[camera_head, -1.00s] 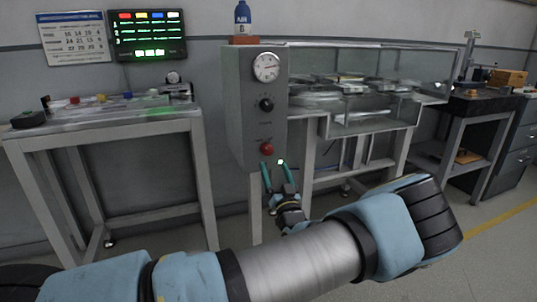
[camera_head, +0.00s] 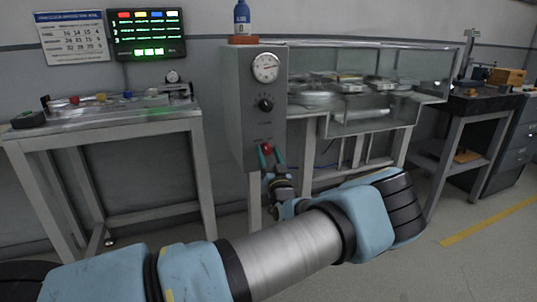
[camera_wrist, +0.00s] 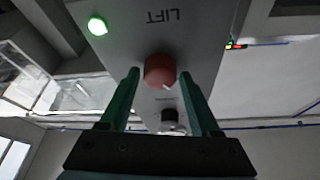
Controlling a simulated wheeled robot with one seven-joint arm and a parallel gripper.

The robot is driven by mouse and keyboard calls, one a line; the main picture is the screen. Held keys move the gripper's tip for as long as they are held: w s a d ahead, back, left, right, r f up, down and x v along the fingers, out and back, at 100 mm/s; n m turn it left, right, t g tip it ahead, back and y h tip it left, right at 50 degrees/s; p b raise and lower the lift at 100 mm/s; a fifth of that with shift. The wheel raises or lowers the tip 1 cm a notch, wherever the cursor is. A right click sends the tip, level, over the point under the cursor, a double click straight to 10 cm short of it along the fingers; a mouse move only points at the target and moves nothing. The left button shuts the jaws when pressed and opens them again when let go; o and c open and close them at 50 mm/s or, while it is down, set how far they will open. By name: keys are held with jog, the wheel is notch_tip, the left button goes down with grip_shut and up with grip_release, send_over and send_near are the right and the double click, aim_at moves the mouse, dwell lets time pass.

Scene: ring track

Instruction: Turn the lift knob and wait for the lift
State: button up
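The red lift knob (camera_head: 267,148) is on the front of a grey control box (camera_head: 248,85), below a dark knob (camera_head: 265,104) and a round gauge (camera_head: 265,67). In the wrist view the red knob (camera_wrist: 160,71) sits below upside-down "LIFT" lettering, with a lit green lamp (camera_wrist: 97,25) beside it. My gripper (camera_head: 270,153) is up at the knob. Its green fingers (camera_wrist: 160,78) stand open on either side of it, with a small gap showing at each side. The lamp is hidden in the head view.
A glass-walled ring track (camera_head: 345,85) stands right of the box. A bench with small coloured pieces (camera_head: 110,115) is at left, under a lit display (camera_head: 147,35). A blue bottle (camera_head: 242,18) stands above the box. Open floor lies at right.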

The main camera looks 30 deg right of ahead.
grip_shut()
